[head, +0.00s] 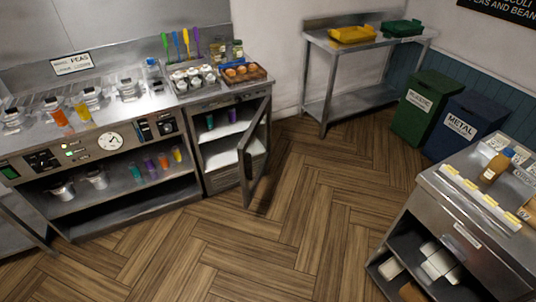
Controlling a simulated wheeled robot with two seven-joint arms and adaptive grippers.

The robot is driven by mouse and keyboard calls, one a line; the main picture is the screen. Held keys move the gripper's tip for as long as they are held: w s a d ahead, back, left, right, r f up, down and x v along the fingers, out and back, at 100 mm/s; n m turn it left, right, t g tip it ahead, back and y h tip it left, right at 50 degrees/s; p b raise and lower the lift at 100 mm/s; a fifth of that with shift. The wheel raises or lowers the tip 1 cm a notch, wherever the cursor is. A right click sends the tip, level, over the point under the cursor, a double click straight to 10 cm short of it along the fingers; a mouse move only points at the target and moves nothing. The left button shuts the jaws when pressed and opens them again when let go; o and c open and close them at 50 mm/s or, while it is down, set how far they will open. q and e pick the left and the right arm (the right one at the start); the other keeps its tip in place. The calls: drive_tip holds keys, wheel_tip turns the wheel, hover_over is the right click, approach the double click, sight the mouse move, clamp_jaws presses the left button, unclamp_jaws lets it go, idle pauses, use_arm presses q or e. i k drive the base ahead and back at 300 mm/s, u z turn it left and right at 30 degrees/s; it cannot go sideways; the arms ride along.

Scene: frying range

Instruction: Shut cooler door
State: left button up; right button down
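The cooler (196,150) is a steel cabinet under the right end of the frying counter. Its door (257,150) stands open, swung out from the right side of the cabinet into the room. The inside is exposed, with a white shelf (222,130) and small green and purple cups on it. Part of the lower interior is hidden behind the door. Neither of my grippers shows in the head view.
The wooden floor (290,225) in front of the door is clear. A steel counter (480,210) with open shelves stands at the lower right. A steel side table (350,95), a green bin (425,108) and a blue bin (465,125) stand along the back wall.

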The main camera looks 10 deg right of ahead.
sight(246, 160)
drive_tip(key=z, duration=0.3)
drive_tip(key=i, duration=1.45)
drive_tip(key=u, duration=0.9)
